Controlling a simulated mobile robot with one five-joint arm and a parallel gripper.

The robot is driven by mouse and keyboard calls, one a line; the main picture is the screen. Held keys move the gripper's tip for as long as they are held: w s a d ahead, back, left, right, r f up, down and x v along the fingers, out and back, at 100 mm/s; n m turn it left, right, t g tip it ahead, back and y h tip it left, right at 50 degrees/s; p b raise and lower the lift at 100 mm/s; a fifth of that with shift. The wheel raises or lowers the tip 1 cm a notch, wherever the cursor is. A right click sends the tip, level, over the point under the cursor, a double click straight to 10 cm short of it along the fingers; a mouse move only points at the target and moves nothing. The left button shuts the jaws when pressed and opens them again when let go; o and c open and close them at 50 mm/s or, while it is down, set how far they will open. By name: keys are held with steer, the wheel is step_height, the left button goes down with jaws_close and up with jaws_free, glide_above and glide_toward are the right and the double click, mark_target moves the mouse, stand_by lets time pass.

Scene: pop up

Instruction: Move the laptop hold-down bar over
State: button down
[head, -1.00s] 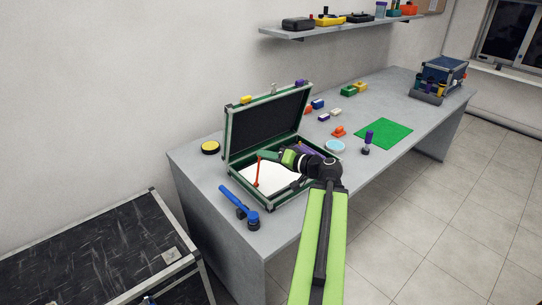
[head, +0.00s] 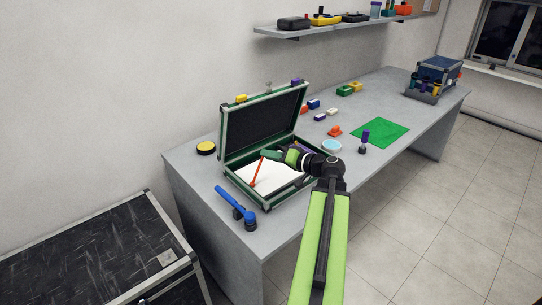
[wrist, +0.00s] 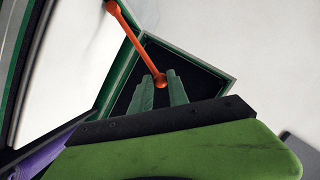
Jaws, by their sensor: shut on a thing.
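The orange hold-down bar (head: 258,172) is thin and runs at a slant over the pale, flat laptop-like panel (head: 250,183) in the open green-edged case (head: 233,193). In the wrist view the bar (wrist: 136,43) runs from the upper left down to a rounded end between my dark green fingers. My gripper (head: 267,154) is shut on that end. The fingertips also show in the wrist view (wrist: 161,86), over a dark corner compartment of the case. The bar's far end is at the left, near the panel's edge; I cannot tell how it is fixed there.
The case's dark padded lid (head: 265,124) stands open behind my gripper. A blue tool (head: 232,203) lies left of the case and a yellow-topped disc (head: 206,148) behind it.

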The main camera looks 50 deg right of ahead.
mark_target(284, 177)
steer(key=d+f+b, duration=0.2)
steer(key=d, duration=0.1)
steer(key=shift+s, duration=0.2)
steer(key=shift+d+f, duration=0.1)
steer(key=shift+f, duration=0.05)
steer(key=shift+s+d+f+b, duration=0.15)
steer(key=shift+d+f+b, duration=1)
steer(key=shift+f+b, duration=0.4)
steer(key=shift+r, duration=0.1)
steer(key=f+b, duration=0.1)
steer(key=d+f+b, duration=0.1)
steer(key=f+b, duration=0.1)
steer(key=shift+f, duration=0.1)
steer(key=shift+s+d+f+b, duration=0.1)
steer(key=shift+s+f+b, duration=0.1)
steer(key=shift+b, duration=0.2)
steer(key=shift+f, duration=0.1)
